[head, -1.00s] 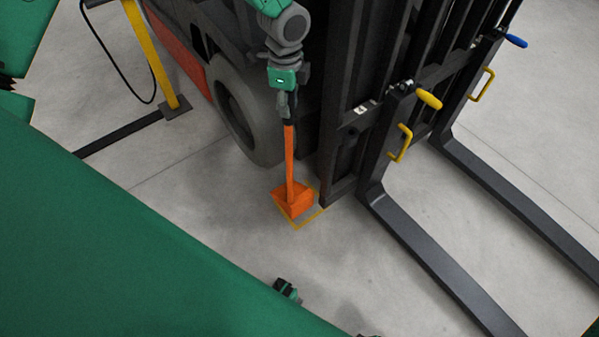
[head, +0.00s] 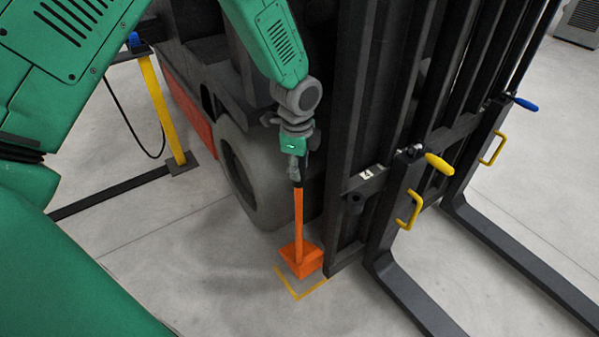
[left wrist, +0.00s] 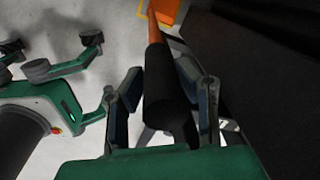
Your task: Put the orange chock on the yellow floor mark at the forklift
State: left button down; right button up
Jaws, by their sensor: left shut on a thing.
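The orange chock (head: 301,262) is a block with a long upright orange handle. The yellow floor mark (head: 286,285) is a thin outline beside the forklift (head: 335,215). In the head view the block covers the back of the mark, and the near corner shows bare; I cannot tell whether the block touches the floor. My left gripper (head: 296,175) is shut on the top of the handle. The left wrist view shows the handle's black grip (left wrist: 160,90) between the fingers, with part of the orange block (left wrist: 169,10) beyond. My right gripper is not clearly seen.
The forklift's grey wheel (head: 247,175) and dark mast (head: 370,110) stand close behind and beside the chock. Its forks (head: 410,300) reach toward the lower right. A yellow post (head: 162,110) stands at left. The floor in front of the mark is clear.

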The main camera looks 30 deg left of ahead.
aim_at(298, 186)
pick_arm(q)
notch_tip(298, 186, down, 4)
jog(key=shift+w+a+r+b, duration=0.15)
jog(key=shift+r+b, duration=0.1)
jog(key=shift+b, duration=0.3)
jog(key=shift+f+b, duration=0.7)
jog(key=shift+f, duration=0.9)
jog(key=shift+r, duration=0.1)
jog(key=c, duration=1.2)
grip_release()
jog(key=shift+s, duration=0.2)
jog(key=r+p, duration=0.1)
jog(key=r, duration=0.3)
jog(key=r+p, duration=0.2)
jog(key=r, duration=0.2)
jog(key=r+p, duration=0.2)
jog(key=r, duration=0.1)
jog(key=shift+s+d+r, duration=0.2)
jog(key=shift+s+r, duration=0.2)
